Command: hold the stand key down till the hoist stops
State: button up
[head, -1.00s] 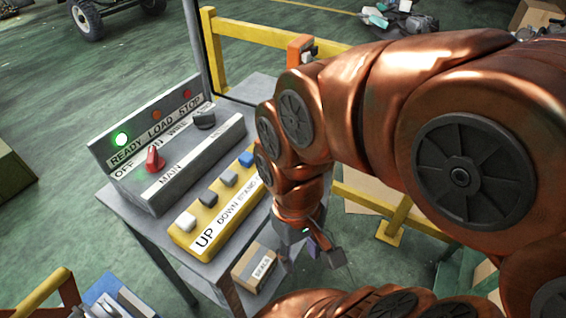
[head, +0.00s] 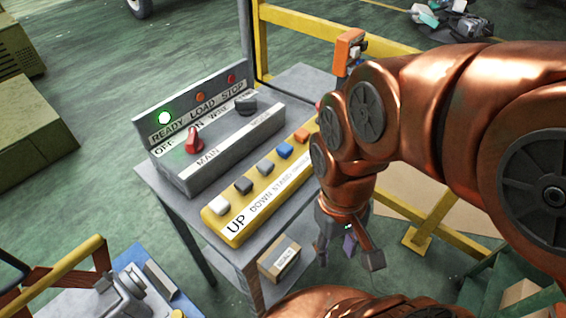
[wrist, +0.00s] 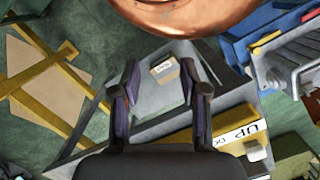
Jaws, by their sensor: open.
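A yellow key strip (head: 262,197) lies along the front of a grey control stand. It carries white, dark, grey, blue and orange keys. Labels read UP, DOWN and STAND, then one too small to read. The STAND label seems in line with the grey third key (head: 264,167). The strip's UP end also shows in the wrist view (wrist: 235,130). My gripper (head: 347,257) hangs to the right of the stand, pointing down, open and empty, apart from the keys. In the wrist view, my open fingers (wrist: 160,85) frame a small box below. The hoist is not identifiable.
A small labelled box (head: 279,259) sits on the lower shelf. Yellow rails (head: 436,217) stand to the right. Green floor is open at left.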

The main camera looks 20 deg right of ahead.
aim_at(265, 166)
jog(key=u, duration=0.5)
jog(key=k, duration=1.3)
jog(key=u, duration=1.05)
jog(key=i, duration=0.95)
jog(key=z, duration=0.45)
